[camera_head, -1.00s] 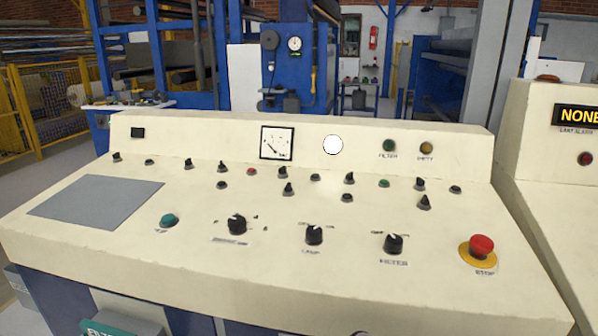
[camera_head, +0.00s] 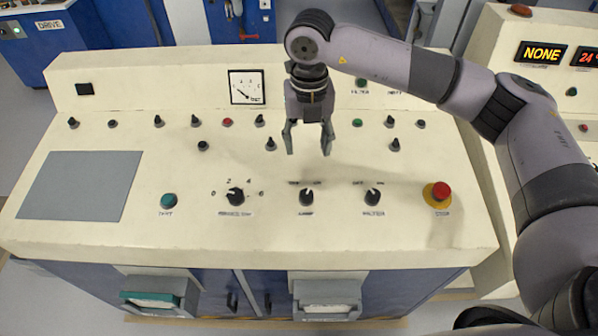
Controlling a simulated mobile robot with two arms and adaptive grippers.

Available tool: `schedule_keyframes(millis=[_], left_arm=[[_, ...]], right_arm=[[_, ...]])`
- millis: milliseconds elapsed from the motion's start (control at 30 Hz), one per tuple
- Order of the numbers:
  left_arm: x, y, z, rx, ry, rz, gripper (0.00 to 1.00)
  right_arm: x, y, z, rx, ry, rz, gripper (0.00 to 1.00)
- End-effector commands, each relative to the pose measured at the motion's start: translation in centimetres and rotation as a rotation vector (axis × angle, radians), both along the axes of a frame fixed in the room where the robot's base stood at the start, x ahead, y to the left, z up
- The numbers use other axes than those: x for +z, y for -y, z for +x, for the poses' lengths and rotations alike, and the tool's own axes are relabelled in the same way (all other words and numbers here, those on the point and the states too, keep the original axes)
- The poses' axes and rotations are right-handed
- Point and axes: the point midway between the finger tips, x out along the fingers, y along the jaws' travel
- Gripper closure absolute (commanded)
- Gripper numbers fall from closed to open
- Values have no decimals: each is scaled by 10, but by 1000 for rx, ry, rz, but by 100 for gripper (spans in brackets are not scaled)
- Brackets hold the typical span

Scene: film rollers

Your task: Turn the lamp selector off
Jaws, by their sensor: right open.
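The lamp selector (camera_head: 306,197) is a small black rotary knob on the sloping front of the cream console, with a label below it and two position marks above it. Its pointer looks roughly upward; I cannot tell surely which mark it is on. My right gripper (camera_head: 308,151) hangs fingers down over the panel, behind the selector in the picture. Its two fingers are apart with nothing between them, clear of the knob. The white round lamp on the upright panel is hidden behind my right arm. My left gripper is out of view.
A numbered rotary selector (camera_head: 235,196) is left of the lamp selector and a similar black knob (camera_head: 372,196) is right. A red stop button (camera_head: 440,191) is farther right, a green button (camera_head: 168,200) far left. Small toggles and buttons line the panel behind. The grey plate (camera_head: 79,185) is clear.

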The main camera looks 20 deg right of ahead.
Motion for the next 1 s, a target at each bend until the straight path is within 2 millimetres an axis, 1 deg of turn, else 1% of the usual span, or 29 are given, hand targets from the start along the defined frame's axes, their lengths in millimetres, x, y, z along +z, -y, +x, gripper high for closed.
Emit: schedule_keyframes(millis=[167,700,833,1000], left_arm=[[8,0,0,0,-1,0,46],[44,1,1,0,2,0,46],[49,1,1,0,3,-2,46],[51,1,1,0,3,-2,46]], right_arm=[[-21,1,-1,-2,-6,-3,49],[-136,-1,-2,1,-7,1,49],[-156,0,-2,1,-5,2,49],[-170,0,-1,2,-3,1,49]])
